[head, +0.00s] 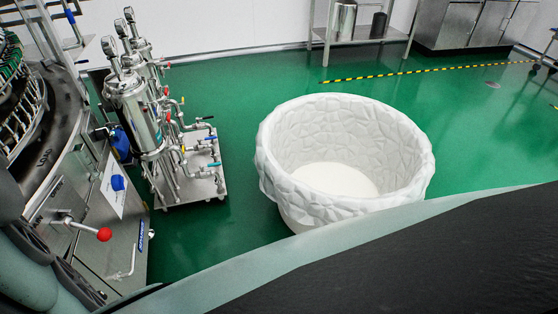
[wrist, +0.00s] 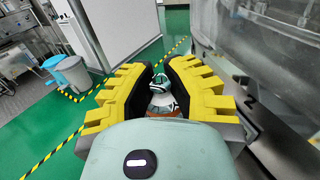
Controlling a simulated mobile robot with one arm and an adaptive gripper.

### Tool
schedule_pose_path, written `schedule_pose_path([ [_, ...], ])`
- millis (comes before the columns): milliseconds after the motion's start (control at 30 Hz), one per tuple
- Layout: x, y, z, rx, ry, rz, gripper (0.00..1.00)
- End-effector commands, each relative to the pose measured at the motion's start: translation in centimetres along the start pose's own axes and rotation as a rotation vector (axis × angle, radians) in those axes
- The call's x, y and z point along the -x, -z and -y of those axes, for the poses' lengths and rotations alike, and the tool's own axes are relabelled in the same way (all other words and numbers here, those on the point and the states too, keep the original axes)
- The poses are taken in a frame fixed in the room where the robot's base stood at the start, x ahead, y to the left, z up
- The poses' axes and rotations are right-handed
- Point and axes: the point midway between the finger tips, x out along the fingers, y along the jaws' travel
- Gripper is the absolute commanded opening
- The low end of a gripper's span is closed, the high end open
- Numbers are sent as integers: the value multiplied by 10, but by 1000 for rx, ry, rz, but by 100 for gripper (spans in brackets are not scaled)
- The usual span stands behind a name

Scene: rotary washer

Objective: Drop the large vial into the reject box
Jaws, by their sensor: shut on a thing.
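The reject box appears to be the large round white tub (head: 345,205) with a faceted wall, standing on the green floor in the middle of the head view. Its open top faces up and its visible inside is empty. My gripper (wrist: 162,82), with yellow-backed black fingers, shows in the wrist view and is shut on a small white and dark-green thing (wrist: 161,98), taken to be the large vial. The fingers and gripper body hide much of it, so its full shape is unclear. My gripper does not show in the head view.
A steel skid with tanks and valves (head: 150,120) stands left of the tub, beside a machine with a red-knobbed lever (head: 103,234). Green floor is clear behind the tub. In the wrist view, a glass-walled machine (wrist: 270,50) is close on the right, and a blue-lidded bin (wrist: 70,72) stands left.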

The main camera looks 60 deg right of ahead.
Motion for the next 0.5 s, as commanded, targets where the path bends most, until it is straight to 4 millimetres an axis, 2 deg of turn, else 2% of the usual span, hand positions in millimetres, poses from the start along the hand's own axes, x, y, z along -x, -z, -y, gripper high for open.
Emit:
schedule_pose_path([
  [67,0,8,0,1,-2,0,0],
  [367,0,6,0,0,0,0,0],
  [400,0,6,0,0,0,0,17],
  [500,0,6,0,1,0,0,27],
])
